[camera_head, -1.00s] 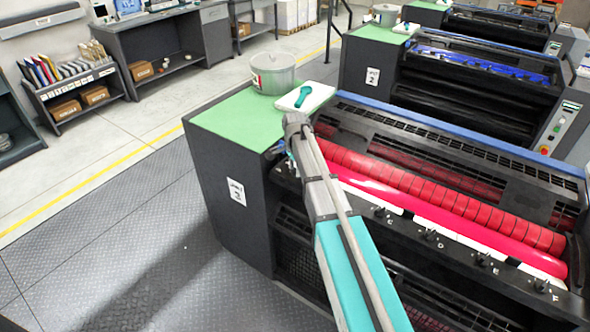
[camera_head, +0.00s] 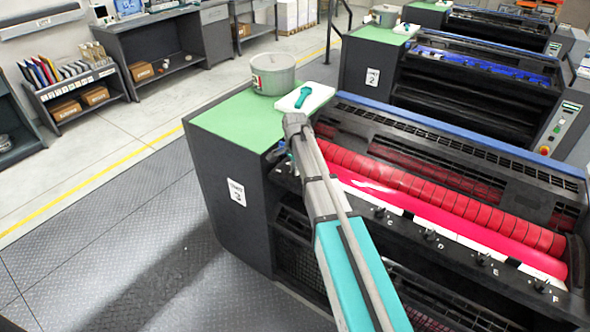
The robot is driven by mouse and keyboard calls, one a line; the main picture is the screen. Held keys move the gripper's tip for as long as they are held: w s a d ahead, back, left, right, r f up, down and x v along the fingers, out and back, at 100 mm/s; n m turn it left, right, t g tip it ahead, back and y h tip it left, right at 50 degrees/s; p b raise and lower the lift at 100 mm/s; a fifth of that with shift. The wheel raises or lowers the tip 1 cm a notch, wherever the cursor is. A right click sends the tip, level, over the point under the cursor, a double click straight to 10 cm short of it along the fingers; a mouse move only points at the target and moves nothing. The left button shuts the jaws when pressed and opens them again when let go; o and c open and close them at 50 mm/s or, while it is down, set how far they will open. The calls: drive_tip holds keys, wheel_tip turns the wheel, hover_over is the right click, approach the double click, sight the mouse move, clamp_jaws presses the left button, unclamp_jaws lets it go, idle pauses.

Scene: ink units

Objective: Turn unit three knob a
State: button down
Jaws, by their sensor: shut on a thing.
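Unit three (camera_head: 237,192) is the dark ink unit in front, with red rollers (camera_head: 440,190) and a "UNIT 3" label on its left end. A row of small dark knobs runs along its front ledge; those lettered C (camera_head: 380,212), D (camera_head: 430,235), E (camera_head: 480,258) and F (camera_head: 540,284) show. Knob a is hidden behind my arm and wrist at the left end of the row. My gripper (camera_head: 283,150) is at that end, mostly covered by my arm. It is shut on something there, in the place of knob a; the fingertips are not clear.
A grey pot (camera_head: 273,72) and a white tray (camera_head: 318,94) with a teal-handled tool (camera_head: 303,97) stand on the green top (camera_head: 228,118), close behind my wrist. Unit two (camera_head: 372,78) stands behind. The floor at left is clear.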

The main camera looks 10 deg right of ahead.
drive_tip(key=n, duration=0.4)
drive_tip(key=shift+n, duration=0.3)
drive_tip(key=n, duration=0.5)
drive_tip(key=shift+s+d+n, duration=0.1)
drive_tip(key=shift+d+n, duration=0.05)
drive_tip(key=shift+n, duration=0.15)
drive_tip(key=n, duration=0.8)
drive_tip(key=shift+d+n, duration=0.15)
drive_tip(key=shift+n, duration=0.15)
drive_tip(key=c, duration=0.7)
unclamp_jaws()
